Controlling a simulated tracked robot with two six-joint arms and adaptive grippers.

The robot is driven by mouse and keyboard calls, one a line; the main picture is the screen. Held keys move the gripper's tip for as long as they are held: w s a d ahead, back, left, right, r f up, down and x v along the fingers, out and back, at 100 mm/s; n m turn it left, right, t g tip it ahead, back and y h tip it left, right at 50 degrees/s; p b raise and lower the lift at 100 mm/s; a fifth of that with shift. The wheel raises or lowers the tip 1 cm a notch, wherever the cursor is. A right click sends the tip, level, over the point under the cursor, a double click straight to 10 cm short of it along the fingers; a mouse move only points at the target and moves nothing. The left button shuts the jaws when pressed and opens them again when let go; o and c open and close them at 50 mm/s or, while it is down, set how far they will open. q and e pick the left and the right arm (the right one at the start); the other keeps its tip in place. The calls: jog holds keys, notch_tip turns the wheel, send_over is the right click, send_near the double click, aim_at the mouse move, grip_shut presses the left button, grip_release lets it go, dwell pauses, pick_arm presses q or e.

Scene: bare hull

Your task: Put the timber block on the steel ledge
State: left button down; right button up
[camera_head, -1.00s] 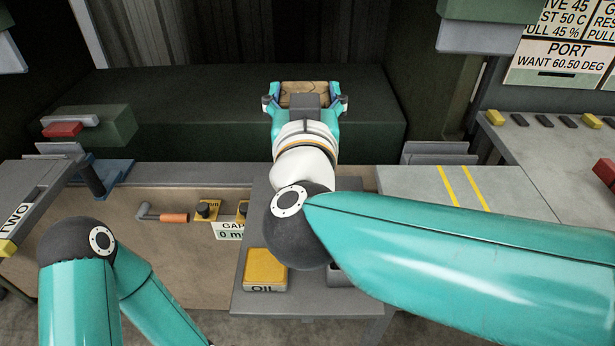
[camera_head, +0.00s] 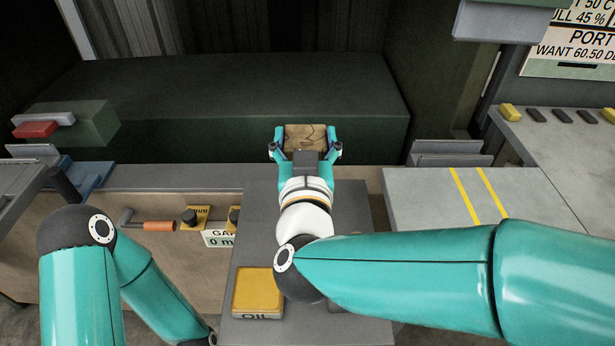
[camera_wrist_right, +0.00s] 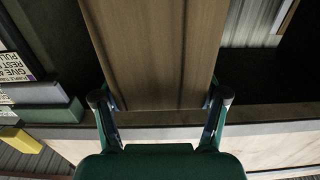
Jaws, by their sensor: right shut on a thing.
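The timber block (camera_head: 305,136) is brown with visible grain. My right gripper (camera_head: 304,150) is shut on it, one finger on each side. In the head view the block shows in front of the dark green bench, just beyond the far end of a grey table. In the right wrist view the block (camera_wrist_right: 155,50) fills the upper middle between the fingers (camera_wrist_right: 158,98). A long grey ledge (camera_head: 170,178), which looks like the steel ledge, runs along the foot of the bench; my right wrist covers part of it. My left arm is at lower left; its gripper is not visible.
The dark green bench (camera_head: 220,95) has a clear top. A yellow OIL box (camera_head: 258,292) stands on the grey table (camera_head: 258,225). A grey table with yellow stripes (camera_head: 425,205) is at right. An orange-handled tool (camera_head: 158,226) and yellow knobbed blocks (camera_head: 195,217) are at left.

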notch_tip(320, 180, down, 7)
jog(key=shift+f+b, duration=0.1)
jog(key=shift+b, duration=0.35)
jog(key=shift+s, duration=0.1)
jog(key=o, duration=1.4)
jog(key=shift+f, duration=0.15)
jog(key=shift+c, duration=0.2)
jog(key=o, duration=0.4)
jog(key=shift+o, duration=0.2)
jog(key=shift+s, duration=0.1)
jog(key=s+b, duration=0.1)
jog(key=s, duration=0.6)
jog(key=shift+s, duration=0.15)
